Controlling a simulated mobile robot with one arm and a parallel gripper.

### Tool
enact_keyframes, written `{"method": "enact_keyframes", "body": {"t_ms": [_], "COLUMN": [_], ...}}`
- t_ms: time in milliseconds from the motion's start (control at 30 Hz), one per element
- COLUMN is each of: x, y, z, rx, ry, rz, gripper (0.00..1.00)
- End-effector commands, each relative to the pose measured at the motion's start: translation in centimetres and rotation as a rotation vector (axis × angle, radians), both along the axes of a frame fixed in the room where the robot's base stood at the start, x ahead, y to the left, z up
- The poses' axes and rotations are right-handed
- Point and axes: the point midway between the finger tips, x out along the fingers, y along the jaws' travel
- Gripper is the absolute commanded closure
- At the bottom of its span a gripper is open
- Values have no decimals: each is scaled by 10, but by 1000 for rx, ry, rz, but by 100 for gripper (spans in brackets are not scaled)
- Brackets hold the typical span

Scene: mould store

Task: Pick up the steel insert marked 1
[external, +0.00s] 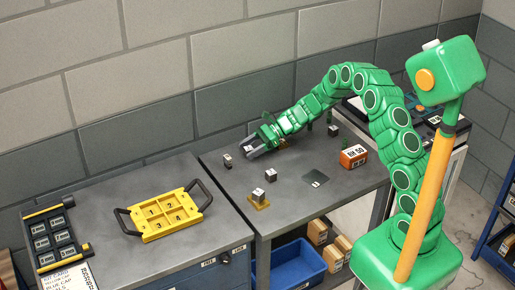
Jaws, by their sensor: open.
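Several small steel blocks with white labels stand on the grey bench. One block (228,160) is near the left edge, just left of my gripper. Another block (271,175) is nearer the middle, and one block (258,195) rests on a small yellow base close to the front. My gripper (255,150) is open and low over the back left of the bench. A pale labelled face shows at its fingers; I cannot tell whether a block sits between them. The numbers are too small to read, so I cannot tell which insert is marked 1.
A yellow handled tray (186,229) with numbered compartments lies on the left cabinet. A black rack (54,238) is left of it. A blue bin (298,266) is below.

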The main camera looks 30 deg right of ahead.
Motion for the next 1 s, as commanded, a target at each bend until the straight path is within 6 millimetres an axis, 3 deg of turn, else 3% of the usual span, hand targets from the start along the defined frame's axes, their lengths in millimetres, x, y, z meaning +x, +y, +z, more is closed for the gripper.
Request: {"method": "enact_keyframes", "body": {"t_ms": [333,733,1000], "x": [1,0,1], "y": [6,5,6], "z": [-2,-2,-1], "rx": [0,1,1], "ry": [-1,-1,-1], "rz": [0,0,0], "gripper": [38,99,100]}}
